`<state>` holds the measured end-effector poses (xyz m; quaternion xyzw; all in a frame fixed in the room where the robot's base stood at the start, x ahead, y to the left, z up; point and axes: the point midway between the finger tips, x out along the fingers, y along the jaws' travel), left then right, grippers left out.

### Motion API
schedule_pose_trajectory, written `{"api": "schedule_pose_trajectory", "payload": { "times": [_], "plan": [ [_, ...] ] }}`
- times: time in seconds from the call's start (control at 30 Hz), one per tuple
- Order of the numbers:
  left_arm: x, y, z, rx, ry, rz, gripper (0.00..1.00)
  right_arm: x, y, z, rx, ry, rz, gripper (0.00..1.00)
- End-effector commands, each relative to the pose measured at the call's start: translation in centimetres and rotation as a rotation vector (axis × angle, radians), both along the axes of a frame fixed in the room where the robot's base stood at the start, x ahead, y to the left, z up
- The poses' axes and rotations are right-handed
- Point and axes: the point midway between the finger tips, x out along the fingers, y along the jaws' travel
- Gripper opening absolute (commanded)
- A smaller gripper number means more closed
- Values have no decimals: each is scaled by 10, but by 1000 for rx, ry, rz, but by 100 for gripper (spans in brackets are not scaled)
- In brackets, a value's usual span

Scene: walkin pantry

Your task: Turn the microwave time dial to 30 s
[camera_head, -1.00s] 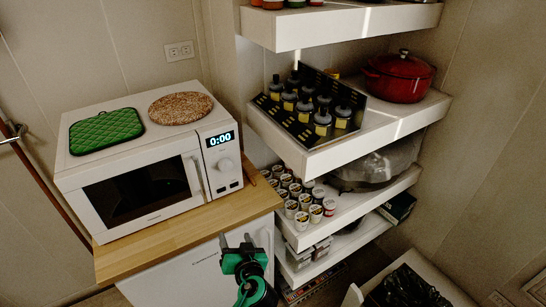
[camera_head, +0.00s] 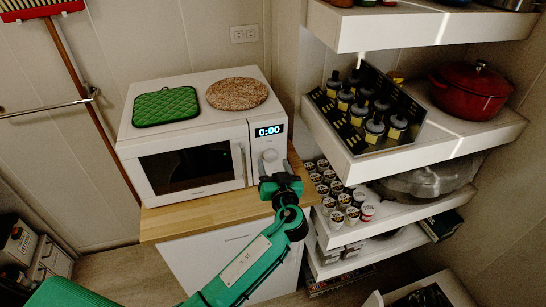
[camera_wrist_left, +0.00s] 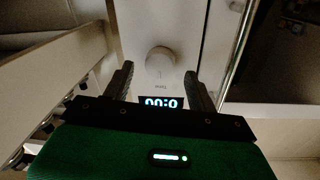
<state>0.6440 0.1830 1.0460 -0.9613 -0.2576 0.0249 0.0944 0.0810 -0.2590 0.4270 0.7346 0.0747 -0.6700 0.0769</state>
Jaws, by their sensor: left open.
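The white microwave (camera_head: 190,160) stands on the wooden counter. Its display (camera_head: 269,131) reads 0:00. The round white time dial (camera_head: 270,155) sits below the display, partly close behind my left gripper (camera_head: 275,179) in the head view. In the left wrist view the panel appears upside down, with the dial (camera_wrist_left: 160,60) above the display (camera_wrist_left: 161,102). My left gripper (camera_wrist_left: 159,70) is open and its two fingers point at the dial, one on each side of it in the picture. Contact with the dial is not visible. My right gripper is not in view.
A green pot holder (camera_head: 165,107) and a round cork trivet (camera_head: 237,94) lie on the microwave. Shelves with a bottle rack (camera_head: 365,110), small cups (camera_head: 340,200) and a red pot (camera_head: 471,88) stand close on the right. A broom (camera_head: 75,75) leans at left.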

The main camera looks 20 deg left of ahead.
Motion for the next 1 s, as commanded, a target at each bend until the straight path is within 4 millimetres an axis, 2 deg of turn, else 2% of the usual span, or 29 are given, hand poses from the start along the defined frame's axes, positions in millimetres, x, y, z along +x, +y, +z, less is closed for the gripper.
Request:
{"api": "schedule_pose_trajectory", "payload": {
  "times": [0.2,0.5,0.73,1.0],
  "plan": [
    [16,9,0,0,1,0,58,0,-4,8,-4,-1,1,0],
    [17,10,-1,0,1,0,58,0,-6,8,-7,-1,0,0],
    [17,10,-1,0,1,0,13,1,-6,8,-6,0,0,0],
    [17,10,-2,22,16,1,13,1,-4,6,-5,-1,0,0]
  ]
}}
